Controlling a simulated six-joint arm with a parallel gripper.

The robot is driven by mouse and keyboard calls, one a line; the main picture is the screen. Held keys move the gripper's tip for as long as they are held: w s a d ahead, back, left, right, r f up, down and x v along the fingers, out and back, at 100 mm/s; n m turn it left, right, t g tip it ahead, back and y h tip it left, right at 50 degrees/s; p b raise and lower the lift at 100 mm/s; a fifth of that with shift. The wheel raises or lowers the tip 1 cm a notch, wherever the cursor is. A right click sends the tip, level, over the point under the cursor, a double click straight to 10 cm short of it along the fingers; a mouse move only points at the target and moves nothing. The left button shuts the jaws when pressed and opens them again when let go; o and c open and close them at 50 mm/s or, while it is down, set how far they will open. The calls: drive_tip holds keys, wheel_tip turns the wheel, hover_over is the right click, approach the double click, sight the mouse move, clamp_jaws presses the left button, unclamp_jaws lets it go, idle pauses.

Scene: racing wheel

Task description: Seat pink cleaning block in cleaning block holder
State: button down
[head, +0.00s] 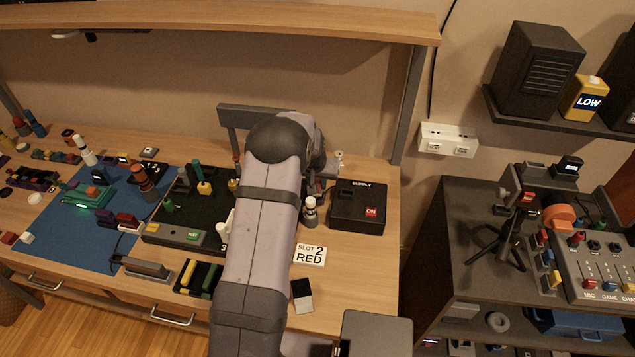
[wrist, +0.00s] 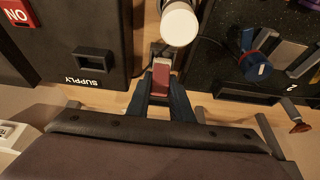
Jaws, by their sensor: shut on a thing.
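In the wrist view, my gripper (wrist: 162,88) is shut on a small dull pink-red block (wrist: 161,74), the pink cleaning block. The block sits between the two dark fingertips. A grey metallic piece shows just past the block, partly covered by a white-topped cylinder (wrist: 179,23); I cannot tell whether it is the cleaning block holder or whether the block touches it. In the head view, my arm hides the fingertips and the block. The same cylinder (head: 310,212) stands there, left of the supply box.
The black SUPPLY box (head: 357,208) stands right of my arm, and a dark slotted board (head: 190,225) lies to its left. A "SLOT 2 RED" card (head: 310,255) lies in front. A blue mat (head: 75,240) with many small items is farther left. A shelf (head: 230,20) overhangs the back.

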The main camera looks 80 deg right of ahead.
drive_tip(key=shift+f+b, duration=0.8)
drive_tip(key=shift+f, duration=0.4)
drive_tip(key=c, duration=1.5)
unclamp_jaws()
drive_tip(key=shift+r, duration=0.1)
drive_tip(key=shift+b+v, duration=1.2)
drive_tip(key=shift+v, duration=2.45)
drive_tip(key=shift+w, duration=0.1)
